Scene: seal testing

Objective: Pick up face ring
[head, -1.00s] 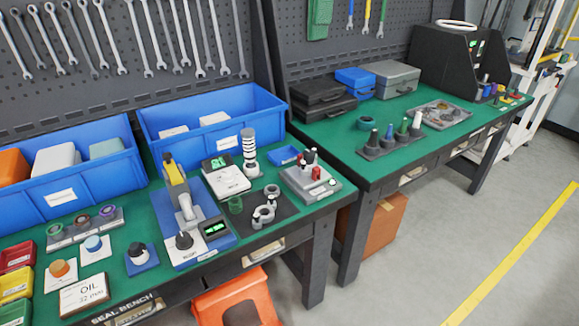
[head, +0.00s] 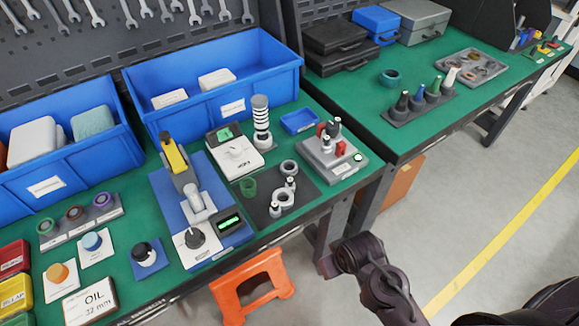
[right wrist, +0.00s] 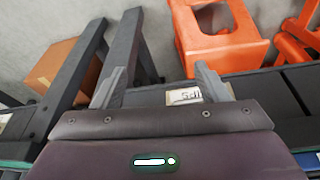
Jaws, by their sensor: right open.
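Several rings are in the head view, and I cannot tell for sure which is the face ring. Grey rings, an upper one (head: 289,168) and a lower one (head: 283,198), lie on a dark mat (head: 262,209) with small upright pins or posts beside them. A green ring (head: 249,187) stands at the mat's left edge. A grey rack (head: 83,224) at the left holds several coloured rings. My right gripper (right wrist: 160,84) is open and empty in the right wrist view, over the floor in front of the bench. My left gripper is out of view.
A blue-based press (head: 193,205) stands left of the mat, and a grey block with red and dark parts (head: 333,163) stands right. Blue bins (head: 221,85) line the back. An orange stool (head: 252,286) sits under the bench's front edge. Open floor lies to the right.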

